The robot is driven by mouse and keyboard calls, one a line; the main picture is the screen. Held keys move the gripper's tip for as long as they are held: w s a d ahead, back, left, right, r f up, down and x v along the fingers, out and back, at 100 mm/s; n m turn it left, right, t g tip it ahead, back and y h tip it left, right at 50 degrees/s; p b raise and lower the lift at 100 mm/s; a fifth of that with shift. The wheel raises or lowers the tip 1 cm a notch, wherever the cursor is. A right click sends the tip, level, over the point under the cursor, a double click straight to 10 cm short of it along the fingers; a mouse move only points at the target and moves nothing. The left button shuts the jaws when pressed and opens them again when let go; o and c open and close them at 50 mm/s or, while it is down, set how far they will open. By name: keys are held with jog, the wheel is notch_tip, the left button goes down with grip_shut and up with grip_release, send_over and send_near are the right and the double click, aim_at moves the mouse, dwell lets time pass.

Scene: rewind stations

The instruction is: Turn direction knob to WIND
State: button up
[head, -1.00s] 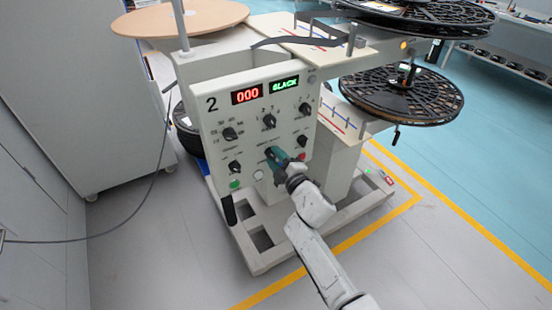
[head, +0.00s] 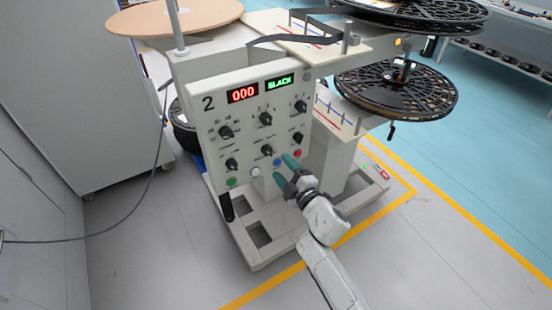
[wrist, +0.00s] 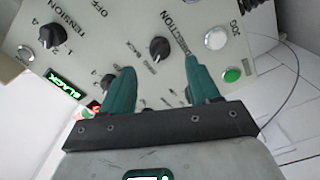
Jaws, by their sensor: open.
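The direction knob (wrist: 159,47) is a black knob on the cream panel, with the word DIRECTION beside it in the wrist view. In the head view I take it to be the middle knob of the lower row (head: 267,150). Its pointer is too small to read. My gripper (head: 281,166) is open and empty, at the lower right of the knob. Its two teal fingers also show in the wrist view (wrist: 158,65), spread apart, with the knob beyond and between the tips. They are not touching it.
The panel (head: 212,165) carries other knobs, a red display (head: 243,95), a green SLACK display (head: 279,82) and a row of buttons, including a green one (head: 231,182) and a white one (head: 256,171). Black reels (head: 396,88) stand at the right.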

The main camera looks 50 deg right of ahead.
jog(key=v, duration=0.4)
dwell(0.6)
jog(key=s+a+f+m+g, duration=0.3)
jog(key=s+f+m+g, duration=0.4)
jog(key=s+m+g, duration=0.25)
jog(key=s+a+g+y, duration=0.4)
jog(key=s+a+g, duration=0.3)
jog(key=s+a, duration=0.4)
jog(key=s, duration=0.3)
jog(key=shift+s+a+m+y, duration=0.3)
jog(key=shift+s+m+y, duration=0.05)
jog(key=shift+y, duration=0.05)
jog(key=shift+c, duration=0.3)
